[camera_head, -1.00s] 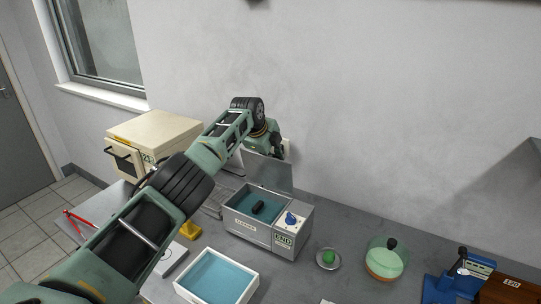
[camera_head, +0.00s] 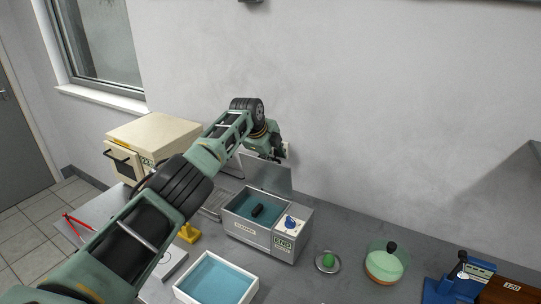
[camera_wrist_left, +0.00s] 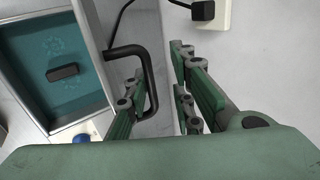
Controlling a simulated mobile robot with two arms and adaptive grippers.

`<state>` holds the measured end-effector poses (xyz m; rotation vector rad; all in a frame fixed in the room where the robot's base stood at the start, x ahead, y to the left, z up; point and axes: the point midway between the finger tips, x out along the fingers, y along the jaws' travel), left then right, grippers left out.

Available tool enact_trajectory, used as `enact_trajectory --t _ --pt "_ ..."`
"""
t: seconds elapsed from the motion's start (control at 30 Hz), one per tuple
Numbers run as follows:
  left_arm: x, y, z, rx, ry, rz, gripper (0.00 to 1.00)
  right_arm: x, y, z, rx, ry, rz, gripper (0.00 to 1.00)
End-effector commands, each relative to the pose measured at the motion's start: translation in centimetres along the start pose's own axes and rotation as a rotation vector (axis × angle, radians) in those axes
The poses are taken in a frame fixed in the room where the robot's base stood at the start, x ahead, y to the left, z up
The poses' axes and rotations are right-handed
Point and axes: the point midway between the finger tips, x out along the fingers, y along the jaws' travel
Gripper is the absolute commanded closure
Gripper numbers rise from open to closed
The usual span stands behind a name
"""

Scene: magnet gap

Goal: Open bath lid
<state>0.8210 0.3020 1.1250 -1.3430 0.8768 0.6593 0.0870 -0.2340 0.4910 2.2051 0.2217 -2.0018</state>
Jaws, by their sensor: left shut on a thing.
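The water bath (camera_head: 246,231) is a grey metal box with teal liquid and a small dark block (camera_head: 257,210) inside. Its grey lid (camera_head: 268,178) stands raised at the back edge, leaving the basin uncovered. My left gripper (camera_head: 277,153) is behind the lid's upper edge, partly hidden by my own wrist. In the left wrist view, the black lid handle (camera_wrist_left: 150,75) lies between the fingers of my left gripper (camera_wrist_left: 160,105), which is shut on it. The basin (camera_wrist_left: 78,100) is at the left there. My right gripper is not in view.
A white tray (camera_head: 183,291) of blue liquid is in front of the bath. A green-knobbed dish (camera_head: 327,262), a green jar (camera_head: 384,266) and a blue device (camera_head: 455,285) stand to the right. A cream oven (camera_head: 155,135) is at left. The wall is close behind the lid.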

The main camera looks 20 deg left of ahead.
Motion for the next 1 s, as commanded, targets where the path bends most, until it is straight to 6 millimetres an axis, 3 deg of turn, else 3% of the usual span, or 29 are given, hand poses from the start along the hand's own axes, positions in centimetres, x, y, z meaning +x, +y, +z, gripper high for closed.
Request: enact_trajectory --t 0.03,0.23,1.0 --pt "-0.9 -1.1 -0.2 0.003 0.003 -0.021 0.85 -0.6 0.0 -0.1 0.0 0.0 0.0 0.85" --pt "-2.4 -2.1 -0.1 0.003 0.002 -0.025 0.85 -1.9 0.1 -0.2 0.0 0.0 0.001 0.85" --pt "-7.2 -4.7 0.3 -0.002 -0.003 -0.021 0.85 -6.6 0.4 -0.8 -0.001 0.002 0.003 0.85"
